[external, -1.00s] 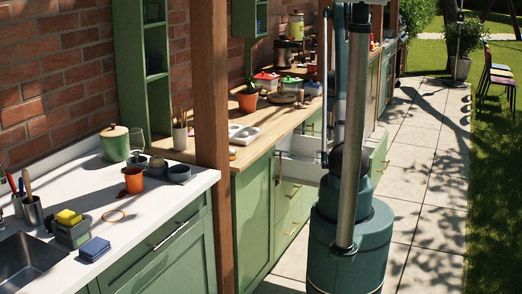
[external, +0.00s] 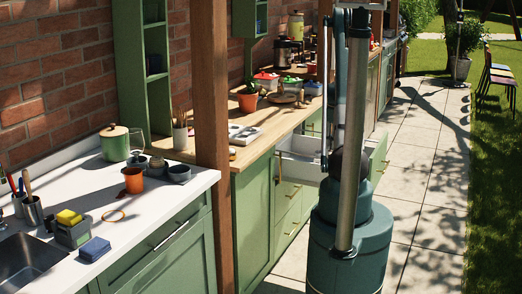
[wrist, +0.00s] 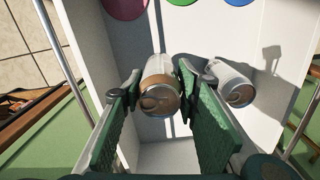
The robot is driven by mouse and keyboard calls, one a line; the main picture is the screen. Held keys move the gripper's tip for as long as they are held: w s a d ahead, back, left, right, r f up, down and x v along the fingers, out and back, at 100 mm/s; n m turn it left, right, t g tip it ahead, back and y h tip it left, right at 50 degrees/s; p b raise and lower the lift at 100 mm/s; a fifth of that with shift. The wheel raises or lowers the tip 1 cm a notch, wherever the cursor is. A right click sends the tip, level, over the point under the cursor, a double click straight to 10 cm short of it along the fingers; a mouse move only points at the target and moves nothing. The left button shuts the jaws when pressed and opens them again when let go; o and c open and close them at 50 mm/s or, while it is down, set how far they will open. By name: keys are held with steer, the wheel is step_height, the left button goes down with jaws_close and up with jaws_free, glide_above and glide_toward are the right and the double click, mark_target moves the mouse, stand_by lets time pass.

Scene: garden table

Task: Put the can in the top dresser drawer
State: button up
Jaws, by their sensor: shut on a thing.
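In the wrist view my gripper (wrist: 160,84) is shut on a metal can (wrist: 160,100), with a green pad on each side and the can's round end facing the camera. The can is over or inside an open white drawer (wrist: 155,158); I cannot tell its height. A second, pale can (wrist: 235,90) is just right of the gripper, tilted, apparently in the drawer. In the external view the open drawer (external: 300,145) sticks out from the green cabinets, with its green front on the right. My arm and column hide part of it, and the held can is not visible there.
Pink (wrist: 124,8), green and blue round things show at the wrist view's top edge. The wooden counter (external: 215,150) beside the drawer bears pots, a potted cactus (external: 248,100) and a utensil cup. A wooden post (external: 210,130) stands nearer the camera. Paving right of my base is clear.

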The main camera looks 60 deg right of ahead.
steer(key=shift+f, duration=0.5)
steer(key=shift+f, duration=0.1)
steer(key=shift+f+b, duration=0.5)
steer(key=shift+f, duration=1.25)
steer(key=shift+f, duration=0.15)
steer(key=o, duration=1)
step_height(320, 180, up, 12)
steer(key=shift+r+p, duration=0.15)
steer(key=shift+p, duration=1.05)
